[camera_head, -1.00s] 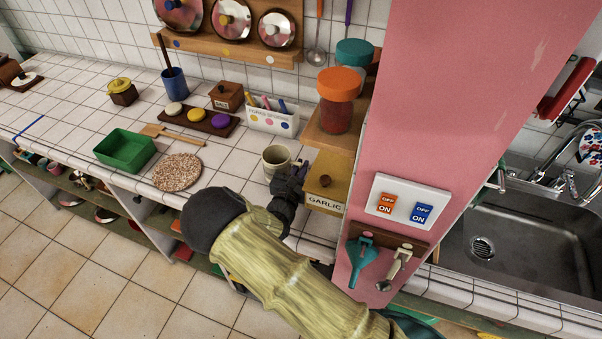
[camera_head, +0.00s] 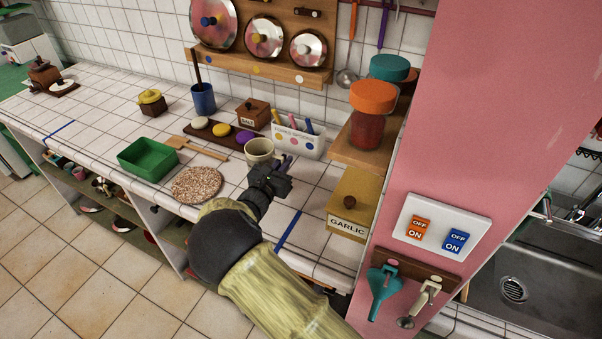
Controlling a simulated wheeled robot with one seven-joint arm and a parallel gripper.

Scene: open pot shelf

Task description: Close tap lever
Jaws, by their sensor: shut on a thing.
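The metal tap (camera_head: 582,212) shows only in part at the right edge, at the sink behind the pink partition. I cannot make out its lever or the lever's position. My gripper (camera_head: 277,172) is far to the left of the tap, over the white tiled counter. It is shut on a cream mug (camera_head: 259,148), apparently at its handle side. The mug looks upright. The gripper's fingers are small and dark here, and the exact grip is partly hidden.
The pink partition (camera_head: 470,110) stands between my gripper and the sink (camera_head: 545,270). A garlic box (camera_head: 350,205) and shelf with jars stand right of the gripper. A round cork mat (camera_head: 197,184), green tray (camera_head: 147,158) and pen holder (camera_head: 298,138) are nearby.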

